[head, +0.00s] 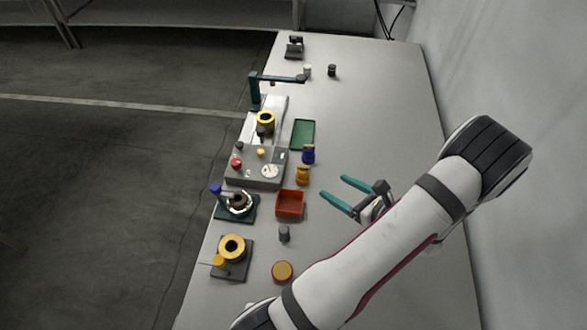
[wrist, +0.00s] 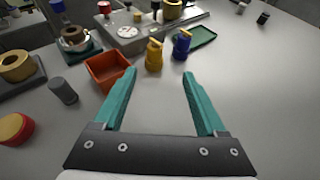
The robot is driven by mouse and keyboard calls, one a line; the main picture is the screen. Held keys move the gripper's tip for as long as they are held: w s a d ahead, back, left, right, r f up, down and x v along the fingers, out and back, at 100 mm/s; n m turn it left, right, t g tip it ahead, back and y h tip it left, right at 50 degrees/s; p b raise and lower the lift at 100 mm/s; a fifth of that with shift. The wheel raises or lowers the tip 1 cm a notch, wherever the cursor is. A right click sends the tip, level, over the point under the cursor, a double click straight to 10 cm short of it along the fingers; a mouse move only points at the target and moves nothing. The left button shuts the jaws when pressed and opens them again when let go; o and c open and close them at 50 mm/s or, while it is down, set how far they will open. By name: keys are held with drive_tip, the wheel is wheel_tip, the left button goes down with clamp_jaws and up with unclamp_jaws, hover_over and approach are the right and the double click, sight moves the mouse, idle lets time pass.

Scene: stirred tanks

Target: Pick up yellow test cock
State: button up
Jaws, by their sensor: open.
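The yellow test cock (head: 302,175) stands upright on the table beside the grey control box, in front of the blue one (head: 308,154). In the wrist view the yellow test cock (wrist: 154,55) is beyond my fingertips, roughly between them and slightly left of centre, with the blue one (wrist: 182,44) to its right. My gripper (head: 334,190) is open and empty, to the right of the red tray in the head view. Its teal fingers (wrist: 160,80) are spread wide in the wrist view and do not touch anything.
An orange-red tray (head: 290,205) lies close to the left of my gripper. A green tray (head: 302,134) is behind the cocks. The grey box (head: 248,178) flanks them on the left. A grey cylinder (head: 284,233) and a yellow-topped red disc (head: 282,271) stand nearer. The table's right side is clear.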

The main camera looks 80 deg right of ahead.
sight(307, 175)
drive_tip(key=x, duration=0.8)
drive_tip(key=a+x, duration=0.1)
drive_tip(key=x, duration=0.4)
drive_tip(key=shift+w+d+f, duration=0.1)
drive_tip(key=shift+w+f, duration=0.15)
drive_tip(key=shift+w, duration=0.1)
clamp_jaws()
